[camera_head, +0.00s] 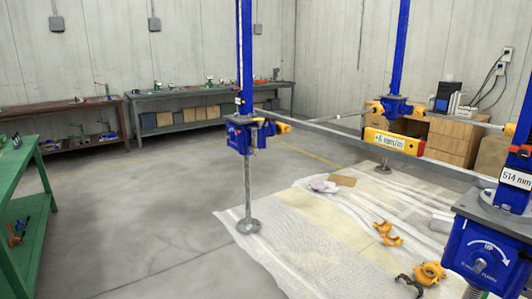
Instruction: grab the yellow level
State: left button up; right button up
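The yellow level (394,143) rests along the grey horizontal beam (345,138) between the blue screw jacks. It is a long yellow bar with a white label reading about "+6 mm/m" and red ends. A blue screw jack (240,135) stands left of it on a round foot. Another blue jack (480,250) is close at the lower right, with a "514 mm" label. A third jack (392,106) stands behind the level. Neither of my grippers shows in the head view, and nothing touches the level from my side.
A translucent sheet (290,225) covers the floor under the frame, with orange clamps (388,234) and a cardboard piece (341,180) on it. A green shelf (38,195) stands at the left edge. Workbenches (190,94) line the back wall. The grey floor (140,215) at left is clear.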

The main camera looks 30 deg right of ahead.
aim_at(405, 145)
jog(key=i+l+z, duration=0.15)
jog(key=i+z, duration=0.8)
jog(key=i+j+z, duration=0.15)
jog(key=i+z, duration=0.3)
jog(key=i+j+z, duration=0.3)
jog(key=z, duration=0.2)
